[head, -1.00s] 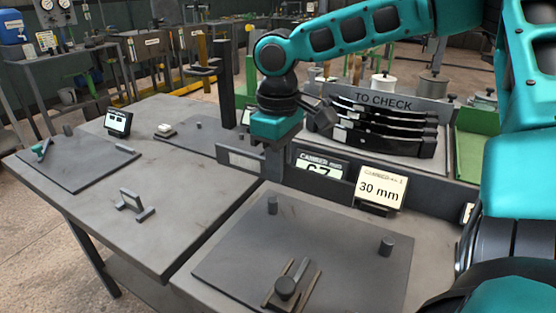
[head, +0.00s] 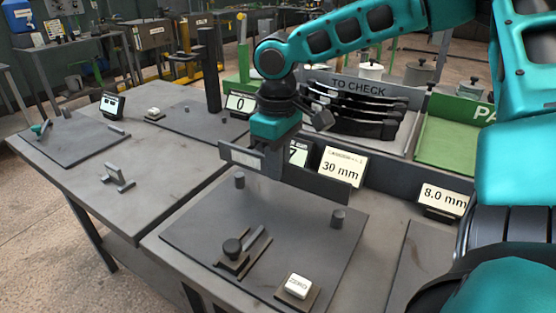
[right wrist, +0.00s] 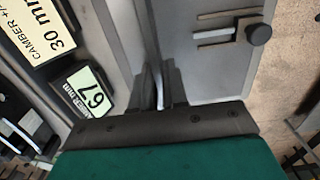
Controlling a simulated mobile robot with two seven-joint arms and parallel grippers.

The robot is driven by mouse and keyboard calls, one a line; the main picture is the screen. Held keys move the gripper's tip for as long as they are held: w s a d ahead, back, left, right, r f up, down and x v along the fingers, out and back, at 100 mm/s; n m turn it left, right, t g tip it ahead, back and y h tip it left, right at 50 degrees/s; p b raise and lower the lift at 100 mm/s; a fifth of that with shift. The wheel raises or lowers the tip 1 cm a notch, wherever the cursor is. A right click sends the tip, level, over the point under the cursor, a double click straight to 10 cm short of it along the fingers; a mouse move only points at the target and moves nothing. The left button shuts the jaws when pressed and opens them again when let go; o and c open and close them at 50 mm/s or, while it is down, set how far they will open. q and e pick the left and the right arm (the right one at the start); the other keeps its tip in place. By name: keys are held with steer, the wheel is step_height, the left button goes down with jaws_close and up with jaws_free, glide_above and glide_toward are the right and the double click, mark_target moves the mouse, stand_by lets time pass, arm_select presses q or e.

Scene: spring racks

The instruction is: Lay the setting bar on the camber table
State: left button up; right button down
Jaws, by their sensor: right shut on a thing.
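The bar is above the back part of the camber table (head: 290,215), a grey plate with two short pegs (head: 239,180) (head: 338,218). A gap below the bar is hard to judge. In the right wrist view the gripper fingers (right wrist: 158,92) close on the bar (right wrist: 152,45), seen as a thin strip. My left gripper is not in view.
Behind the bar stand a camber display (head: 297,153), a 30 mm sign (head: 343,167) and the TO CHECK rack (head: 360,90). A green tray (head: 450,140) is right of the rack.

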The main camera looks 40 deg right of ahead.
steer(key=shift+w+f+b, duration=0.1)
steer(key=shift+f+b, duration=0.4)
steer(key=shift+b, duration=0.15)
step_height(320, 180, down, 3)
steer(key=b, duration=0.4)
steer(key=shift+f, duration=0.35)
steer(key=shift+f+b, duration=0.35)
steer(key=shift+f, duration=0.55)
steer(key=shift+f+b, duration=0.35)
steer(key=shift+f, duration=0.45)
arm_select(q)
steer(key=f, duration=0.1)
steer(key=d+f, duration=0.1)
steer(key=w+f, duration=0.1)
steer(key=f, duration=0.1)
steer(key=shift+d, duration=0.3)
arm_select(e)
steer(key=shift+f, duration=0.1)
arm_select(q)
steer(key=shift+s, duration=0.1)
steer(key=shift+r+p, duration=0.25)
steer(key=shift+p, duration=0.1)
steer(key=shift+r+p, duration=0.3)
steer(key=shift+p, duration=0.05)
